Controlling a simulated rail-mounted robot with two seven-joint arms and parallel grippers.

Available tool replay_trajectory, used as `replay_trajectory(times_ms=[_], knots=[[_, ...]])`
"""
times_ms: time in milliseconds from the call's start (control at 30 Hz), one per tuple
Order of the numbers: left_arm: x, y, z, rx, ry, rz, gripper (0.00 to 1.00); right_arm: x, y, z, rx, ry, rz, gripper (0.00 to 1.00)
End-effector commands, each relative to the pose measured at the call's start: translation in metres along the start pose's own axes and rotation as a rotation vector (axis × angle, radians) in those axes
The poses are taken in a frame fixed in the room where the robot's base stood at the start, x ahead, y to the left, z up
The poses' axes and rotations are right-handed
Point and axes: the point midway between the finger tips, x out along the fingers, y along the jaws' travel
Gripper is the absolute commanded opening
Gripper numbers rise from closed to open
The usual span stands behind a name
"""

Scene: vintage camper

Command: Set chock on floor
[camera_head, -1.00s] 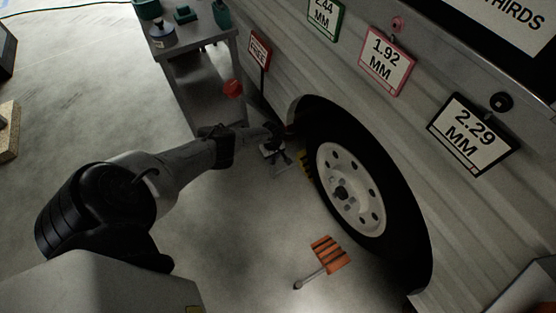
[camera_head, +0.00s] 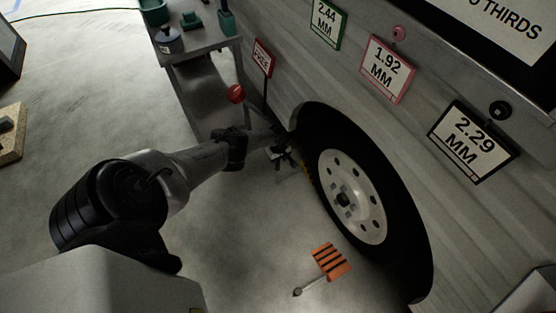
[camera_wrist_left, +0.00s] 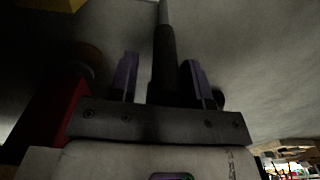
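A yellow chock (camera_head: 307,173) stands on the floor against the wheel (camera_head: 350,198), mostly hidden by the tyre and my left arm. My left gripper (camera_head: 284,160) is low beside it, near the tyre's left edge. In the left wrist view, the purple fingers of this gripper (camera_wrist_left: 161,82) stand apart, with a dark handle (camera_wrist_left: 164,62) between them and a gap on its left side. A yellow edge (camera_wrist_left: 50,4) shows at the top left there. An orange, black-striped chock (camera_head: 331,262) with a thin rod lies on the floor in front of the wheel. My right gripper is out of view.
The camper wall (camera_head: 300,70) with signs rises behind the wheel. A grey workbench (camera_head: 205,50) stands at the back left, and a red sign (camera_head: 263,58) on a post is beside it. The floor left of the orange chock is clear.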

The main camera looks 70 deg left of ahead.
Motion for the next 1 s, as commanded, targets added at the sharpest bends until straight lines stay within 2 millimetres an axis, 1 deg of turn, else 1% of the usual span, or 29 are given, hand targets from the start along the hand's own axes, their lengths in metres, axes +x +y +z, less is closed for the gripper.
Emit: replay_trajectory(times_ms=[33, 100, 133, 333, 467, 567, 800, 1000], knots=[[0.001, 0.0, 0.0, 0.001, 0.0, -0.001, 0.49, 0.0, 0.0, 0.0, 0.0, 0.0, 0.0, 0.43], [0.001, -0.001, 0.001, 0.001, 0.0, -0.002, 0.56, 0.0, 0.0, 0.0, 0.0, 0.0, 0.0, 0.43], [0.001, -0.001, 0.001, 0.001, 0.0, -0.002, 0.57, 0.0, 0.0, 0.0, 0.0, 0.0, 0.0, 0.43], [0.003, -0.004, 0.001, 0.003, 0.0, -0.01, 0.57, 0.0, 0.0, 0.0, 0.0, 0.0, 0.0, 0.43], [-0.004, -0.003, 0.001, 0.003, 0.0, -0.008, 0.57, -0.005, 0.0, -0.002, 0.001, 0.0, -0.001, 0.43], [-0.016, -0.002, 0.001, 0.004, 0.001, -0.007, 0.57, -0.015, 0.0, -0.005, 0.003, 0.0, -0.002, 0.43], [-0.057, -0.002, 0.0, 0.004, 0.001, -0.005, 0.57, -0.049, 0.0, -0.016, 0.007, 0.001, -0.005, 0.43], [-0.091, -0.002, 0.0, 0.002, 0.001, -0.004, 0.57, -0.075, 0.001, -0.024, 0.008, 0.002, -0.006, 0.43]])
